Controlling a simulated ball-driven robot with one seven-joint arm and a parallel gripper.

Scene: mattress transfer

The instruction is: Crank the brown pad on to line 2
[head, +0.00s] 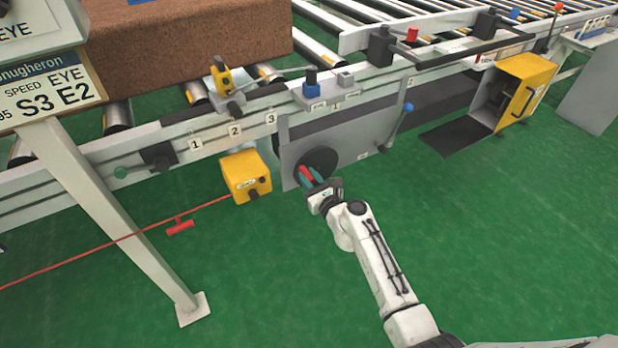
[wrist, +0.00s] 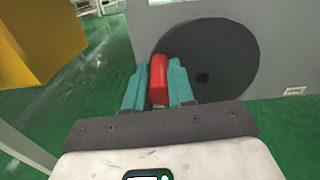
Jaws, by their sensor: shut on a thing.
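The brown pad (head: 180,40) lies on the roller conveyor at the upper left of the head view. Number plates 1 (head: 195,144), 2 (head: 235,130) and 3 (head: 271,118) sit along the conveyor's side rail, below the pad's near face. A dark round crank wheel (head: 318,160) is on the grey side panel; it also shows in the wrist view (wrist: 225,60). My gripper (head: 312,178) is shut on the wheel's red handle (wrist: 158,78), with a teal finger on each side of it. The handle is at the wheel's left edge in the wrist view.
A yellow box (head: 246,175) hangs left of the wheel, with a red pull cord (head: 130,236) running from it. A blue-knobbed lever (head: 404,118) stands right of the panel. A yellow cabinet (head: 527,85) is open farther right. The green floor in front is clear.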

